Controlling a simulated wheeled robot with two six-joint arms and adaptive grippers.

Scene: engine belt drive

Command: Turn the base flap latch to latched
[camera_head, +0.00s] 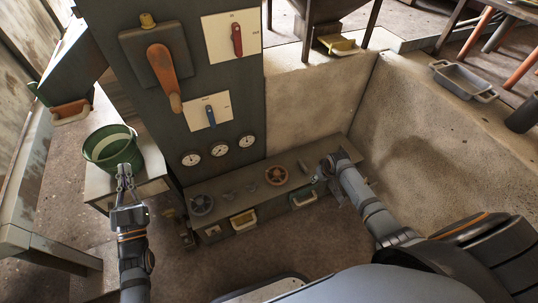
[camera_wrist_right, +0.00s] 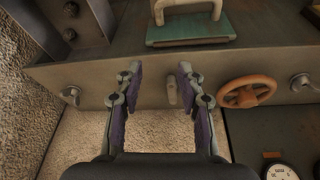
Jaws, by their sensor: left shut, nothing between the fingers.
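In the right wrist view, a small upright grey latch (camera_wrist_right: 172,92) sits on the front of the base ledge, seen between the fingers of my right gripper (camera_wrist_right: 158,78). That gripper is open, and I cannot tell whether it touches the latch. A green flap with a pale handle (camera_wrist_right: 190,28) lies just above the latch in this view; it also shows in the head view (camera_head: 303,197). My right gripper (camera_head: 323,172) is over the right part of the ledge in the head view. My left gripper (camera_head: 125,172) is shut and empty by the green bucket (camera_head: 108,148).
An orange handwheel (camera_wrist_right: 246,91) is beside the latch, with a knob (camera_wrist_right: 70,94) on the other side. The cabinet carries an orange lever (camera_head: 165,75), a red switch (camera_head: 237,40), a blue switch (camera_head: 211,115) and gauges (camera_head: 219,149). A concrete wall (camera_head: 435,120) stands at right.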

